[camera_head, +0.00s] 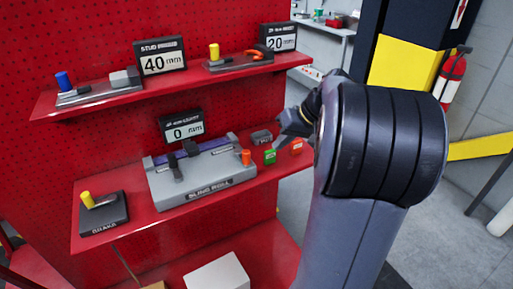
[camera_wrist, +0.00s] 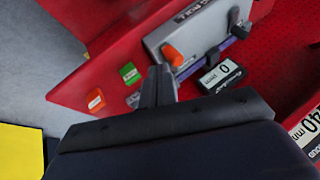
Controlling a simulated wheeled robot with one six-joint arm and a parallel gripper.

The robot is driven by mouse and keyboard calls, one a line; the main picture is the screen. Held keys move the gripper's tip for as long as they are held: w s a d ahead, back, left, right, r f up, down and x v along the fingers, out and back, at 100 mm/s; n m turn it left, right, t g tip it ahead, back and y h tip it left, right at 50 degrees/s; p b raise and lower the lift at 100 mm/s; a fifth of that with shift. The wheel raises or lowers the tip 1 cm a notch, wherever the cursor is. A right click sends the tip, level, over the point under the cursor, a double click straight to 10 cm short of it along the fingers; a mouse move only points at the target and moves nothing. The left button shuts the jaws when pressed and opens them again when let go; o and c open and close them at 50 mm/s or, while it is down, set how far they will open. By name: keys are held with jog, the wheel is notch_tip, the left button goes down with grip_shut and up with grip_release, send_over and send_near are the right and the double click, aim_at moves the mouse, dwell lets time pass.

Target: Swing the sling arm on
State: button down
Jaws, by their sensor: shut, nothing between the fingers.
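A grey device (camera_head: 205,182) with a label on its front edge stands on the lower red shelf. It has a bluish rail (camera_head: 218,144), dark upright levers (camera_head: 176,172) and an orange knob (camera_head: 246,158) at its right end. I cannot tell which part is the sling arm. The wrist view also shows the device (camera_wrist: 157,40), its orange knob (camera_wrist: 172,55) and a dark lever (camera_wrist: 212,54). My gripper (camera_head: 280,141) is right of the device, above the shelf. In the wrist view its fingers (camera_wrist: 157,70) are shut and empty, between the green block and the orange knob, apparently touching neither.
A "0 mm" display (camera_head: 182,127) stands behind the device. A yellow-handled unit (camera_head: 104,212) is at left. The upper shelf (camera_head: 180,86) holds more levers and displays.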

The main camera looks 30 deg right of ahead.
jog(key=shift+t, duration=0.3)
jog(key=d, duration=0.1)
jog(key=w+d, duration=0.1)
jog(key=d, duration=0.1)
jog(key=w+d, duration=0.1)
jog(key=d, duration=0.1)
jog(key=shift+r, duration=0.2)
jog(key=shift+f, duration=0.1)
jog(key=w+a+f+p, duration=0.2)
jog(key=w+a+f, duration=0.3)
jog(key=a+f, duration=0.2)
jog(key=shift+w+a+f, duration=0.3)
jog(key=shift+a+f, duration=0.1)
